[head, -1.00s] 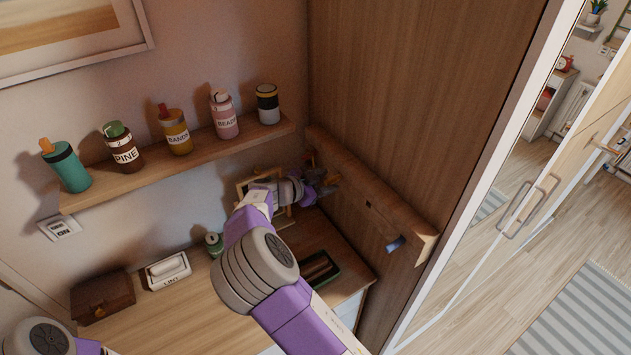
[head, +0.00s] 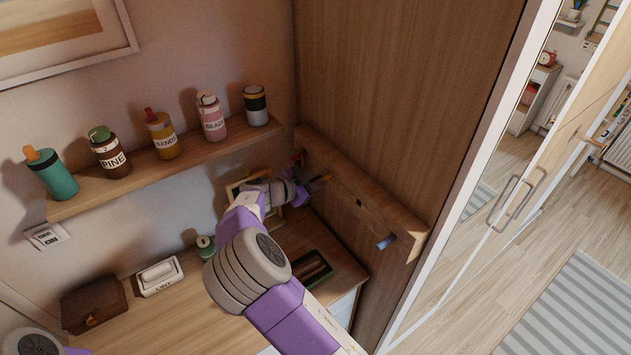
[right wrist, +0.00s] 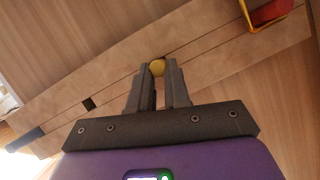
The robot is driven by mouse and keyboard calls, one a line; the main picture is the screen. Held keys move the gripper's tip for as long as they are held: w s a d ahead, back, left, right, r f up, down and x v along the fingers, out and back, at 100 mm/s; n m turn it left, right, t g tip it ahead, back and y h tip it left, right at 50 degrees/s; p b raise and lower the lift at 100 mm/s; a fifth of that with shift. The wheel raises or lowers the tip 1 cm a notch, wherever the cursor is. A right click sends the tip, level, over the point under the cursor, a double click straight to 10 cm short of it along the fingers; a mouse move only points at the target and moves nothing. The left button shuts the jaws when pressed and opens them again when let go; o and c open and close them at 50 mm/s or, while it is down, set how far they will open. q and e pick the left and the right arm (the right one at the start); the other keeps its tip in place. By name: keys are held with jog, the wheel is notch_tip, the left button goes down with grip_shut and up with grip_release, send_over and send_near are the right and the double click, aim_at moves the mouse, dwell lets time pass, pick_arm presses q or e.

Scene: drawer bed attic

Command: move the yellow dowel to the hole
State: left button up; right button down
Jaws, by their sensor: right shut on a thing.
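My right gripper (right wrist: 160,84) is shut on the yellow dowel (right wrist: 157,68), whose round end shows between the fingertips in the right wrist view. In the head view, my right gripper (head: 308,191) is beside the wooden rail (head: 395,222) on the tall panel. The dowel's end is at the rail's face; I cannot tell whether it touches or enters it. A dark square hole (right wrist: 88,103) is in the rail, left of the dowel in the wrist view, and it also shows in the head view (head: 359,203). My left gripper is out of view.
A blue peg (head: 386,241) sticks out near the rail's front end. A red thing in a yellow frame (right wrist: 268,12) is at the rail's other side. Below are a dark tray (head: 311,268), a green-lidded jar (head: 205,247) and a white box (head: 158,276). A bottle shelf (head: 170,168) is left.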

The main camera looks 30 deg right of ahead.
jog(key=shift+a, duration=0.1)
jog(key=a+b, duration=0.3)
jog(key=a, duration=0.3)
jog(key=shift+s, duration=0.25)
dwell(1.2)
jog(key=shift+a, duration=0.15)
